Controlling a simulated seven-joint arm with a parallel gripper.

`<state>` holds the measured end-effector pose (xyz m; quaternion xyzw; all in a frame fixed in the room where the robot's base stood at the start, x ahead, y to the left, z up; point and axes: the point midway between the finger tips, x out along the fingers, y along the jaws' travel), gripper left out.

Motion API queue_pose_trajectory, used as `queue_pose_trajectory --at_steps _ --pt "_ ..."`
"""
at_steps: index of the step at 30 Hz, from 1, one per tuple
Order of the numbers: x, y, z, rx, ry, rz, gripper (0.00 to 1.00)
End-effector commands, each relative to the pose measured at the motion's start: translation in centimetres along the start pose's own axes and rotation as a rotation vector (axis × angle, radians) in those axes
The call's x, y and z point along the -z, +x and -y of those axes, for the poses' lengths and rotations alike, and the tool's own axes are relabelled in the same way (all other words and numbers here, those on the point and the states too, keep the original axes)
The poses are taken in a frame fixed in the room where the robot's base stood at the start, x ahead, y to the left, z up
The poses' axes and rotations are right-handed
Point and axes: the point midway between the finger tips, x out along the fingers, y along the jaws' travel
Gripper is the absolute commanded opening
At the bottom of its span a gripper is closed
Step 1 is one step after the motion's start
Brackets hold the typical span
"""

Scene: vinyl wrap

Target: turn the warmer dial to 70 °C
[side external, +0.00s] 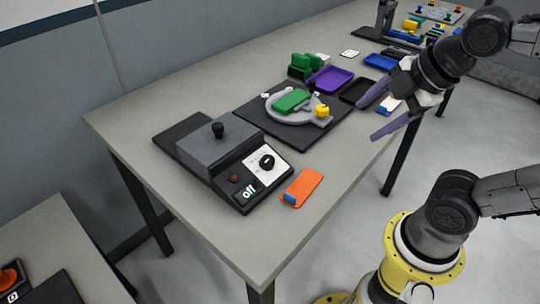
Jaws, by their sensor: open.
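The warmer (222,155) is a grey box on a dark base near the left end of the table. A black knob (218,129) stands on its top. The warmer dial (267,161) is a black round knob on a white plate on the front panel. Its scale marks are too small to read. A small dark red light (234,178) sits above the display. My gripper (380,113) is open and empty, with two purple fingers, to the right of the warmer and well apart from the dial.
An orange piece (302,187) with a blue end lies just right of the warmer. Behind it, a dark mat (255,116) carries a grey fixture with green and yellow parts. Purple (329,79) and blue (381,62) trays stand farther back. The front left table surface is clear.

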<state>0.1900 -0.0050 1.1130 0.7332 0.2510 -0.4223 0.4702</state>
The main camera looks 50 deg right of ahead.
Motion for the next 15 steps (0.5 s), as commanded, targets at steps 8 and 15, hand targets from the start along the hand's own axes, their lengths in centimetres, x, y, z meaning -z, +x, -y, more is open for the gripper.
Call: queue_pose_trajectory --at_steps 8,15 --pt "2.3 0.8 -2.9 0.005 -0.746 0.002 0.73" --pt "5.6 2.6 -5.2 0.030 -1.425 -0.017 0.73"
